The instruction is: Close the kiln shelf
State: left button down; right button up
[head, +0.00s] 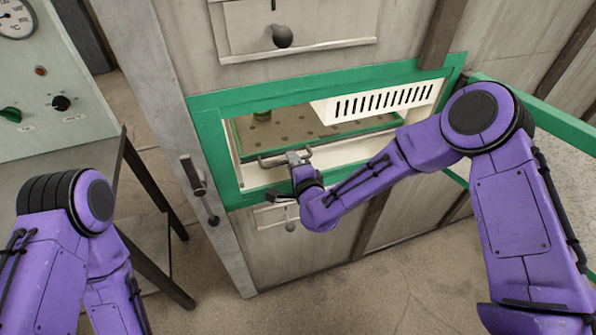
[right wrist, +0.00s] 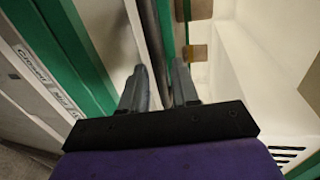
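The kiln shelf (head: 285,132) is a perforated, green-edged tray inside the green-framed kiln opening (head: 300,88). Its grey metal handle (head: 268,162) runs along the front. My right gripper (head: 297,158) is at the right part of this handle. In the right wrist view its two fingers (right wrist: 160,88) stand close on either side of the grey handle bar (right wrist: 155,45) and appear shut on it.
A green-edged panel (head: 545,118) extends right of the opening. A white slotted panel (head: 375,103) sits inside. A label reading "Closed" and "Mid" (right wrist: 45,82) is on the kiln's side. A table (head: 85,160) and control box (head: 55,85) stand left.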

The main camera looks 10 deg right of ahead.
jog(key=b+v, duration=0.1)
jog(key=v, duration=0.7)
jog(key=s+d+f+n+g+h, duration=0.1)
jog(key=s+d+f+n+g, duration=0.25)
jog(key=s+f, duration=0.35)
jog(key=s+d+f+n+g+h, duration=0.1)
jog(key=s+d+f+n+g, duration=0.3)
jog(key=f, duration=0.5)
jog(key=s+d+f+g+h, duration=0.1)
jog(key=s+d+f, duration=0.2)
jog(key=s, duration=0.3)
jog(key=s+d+f+n+g+h, duration=0.1)
jog(key=s+d+f+g, duration=0.1)
jog(key=s+d, duration=0.3)
jog(key=s+d+f+n+g+h, duration=0.1)
jog(key=s+d+f, duration=0.2)
jog(key=s+d, duration=0.2)
jog(key=s, duration=0.3)
jog(key=shift+f+g+h, duration=0.35)
jog(key=shift+f+h, duration=0.05)
jog(key=shift+d, duration=0.1)
